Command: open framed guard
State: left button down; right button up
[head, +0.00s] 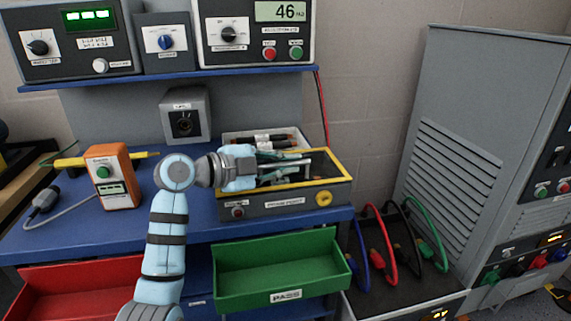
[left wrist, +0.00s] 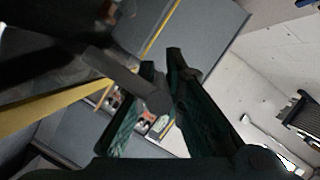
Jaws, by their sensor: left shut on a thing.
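The framed guard (head: 337,163) is a yellow frame on top of a grey box (head: 285,203) with a label and a round yellow knob on its front. The frame looks about level with the box top. My left gripper (head: 288,163) reaches over the guard from the left, its dark green fingers low inside the frame's outline. In the left wrist view the fingers (left wrist: 162,68) close around a grey bar (left wrist: 128,80), which looks like the guard's handle. A yellow frame bar (left wrist: 50,108) crosses the left side there. The exact contact is partly hidden. My right gripper is out of sight.
A tray with dark cylinders (head: 262,140) stands behind the box. An orange tester (head: 112,177) is at left on the blue bench. A green bin (head: 280,272) and a red bin (head: 85,288) sit below. Coloured cables (head: 400,245) and a tall grey cabinet (head: 455,150) are at right.

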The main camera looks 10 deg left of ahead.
pick_arm(q)
jog(key=shift+r, duration=0.15)
jog(key=shift+r+p, duration=0.2)
jog(key=shift+p, duration=0.35)
jog(key=r+p, duration=0.1)
jog(key=w+r+n+p, duration=0.1)
jog(key=p, duration=0.1)
jog(key=r+g+p, duration=0.1)
jog(key=p, duration=0.1)
jog(key=shift+w+a+n, duration=0.15)
jog(key=shift+a+n, duration=0.1)
jog(key=shift+n, duration=0.15)
jog(key=r+p, duration=0.1)
jog(key=w+r+n+g+p, duration=0.1)
jog(key=p, duration=0.1)
jog(key=shift+w+a+n, duration=0.2)
jog(key=shift+w+n, duration=0.05)
jog(key=shift+n, duration=0.05)
jog(key=shift+w+a+r+n+g+p, duration=0.2)
jog(key=shift+w+r+p, duration=0.15)
jog(key=shift+w, duration=0.2)
jog(key=shift+w+a+r+n+g+p, duration=0.15)
jog(key=shift+w+r+p, duration=0.15)
jog(key=shift+w, duration=0.2)
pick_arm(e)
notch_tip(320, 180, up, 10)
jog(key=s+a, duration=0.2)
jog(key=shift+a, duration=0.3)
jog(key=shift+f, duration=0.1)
